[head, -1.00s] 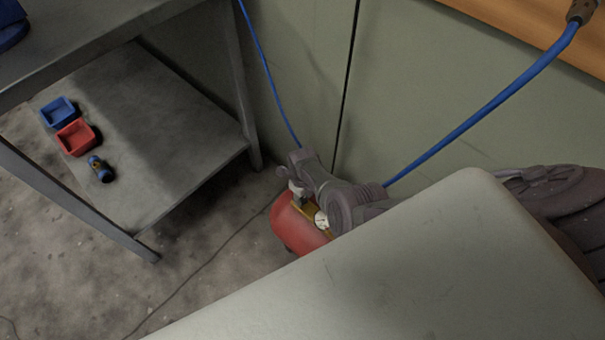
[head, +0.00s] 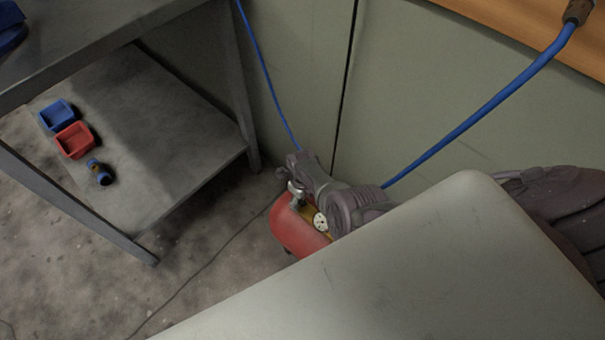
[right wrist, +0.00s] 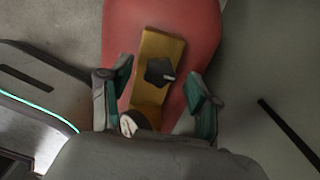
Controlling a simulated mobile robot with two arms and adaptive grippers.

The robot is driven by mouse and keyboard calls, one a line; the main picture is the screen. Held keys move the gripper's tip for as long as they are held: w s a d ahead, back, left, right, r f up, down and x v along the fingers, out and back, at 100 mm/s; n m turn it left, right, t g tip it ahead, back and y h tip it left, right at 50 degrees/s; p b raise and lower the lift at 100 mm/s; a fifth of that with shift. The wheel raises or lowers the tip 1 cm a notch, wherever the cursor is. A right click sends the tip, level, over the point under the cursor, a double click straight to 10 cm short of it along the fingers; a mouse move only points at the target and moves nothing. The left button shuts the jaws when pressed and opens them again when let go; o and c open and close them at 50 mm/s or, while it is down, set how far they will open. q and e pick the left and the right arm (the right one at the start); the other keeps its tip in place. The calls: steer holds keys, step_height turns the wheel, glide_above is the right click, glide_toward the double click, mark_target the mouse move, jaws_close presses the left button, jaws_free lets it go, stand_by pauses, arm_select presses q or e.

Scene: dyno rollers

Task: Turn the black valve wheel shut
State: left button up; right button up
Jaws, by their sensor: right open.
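The black valve wheel (right wrist: 160,72) sits on a yellow-brown plate (right wrist: 160,45) on top of a red tank (right wrist: 120,25) in the right wrist view. My right gripper (right wrist: 159,84) is open, with one green-padded finger on each side of the wheel and visible gaps between. In the head view my right gripper (head: 297,187) hangs over the red tank (head: 295,232), and the wheel is hidden there. A white gauge (head: 320,222) shows beside the arm. My left gripper is not in view.
A blue hose (head: 480,105) runs along the wall. A large pale surface (head: 420,270) fills the lower right.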

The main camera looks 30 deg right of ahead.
mark_target(302, 201)
steer(key=shift+r, duration=0.15)
steer(key=shift+r, duration=3.6)
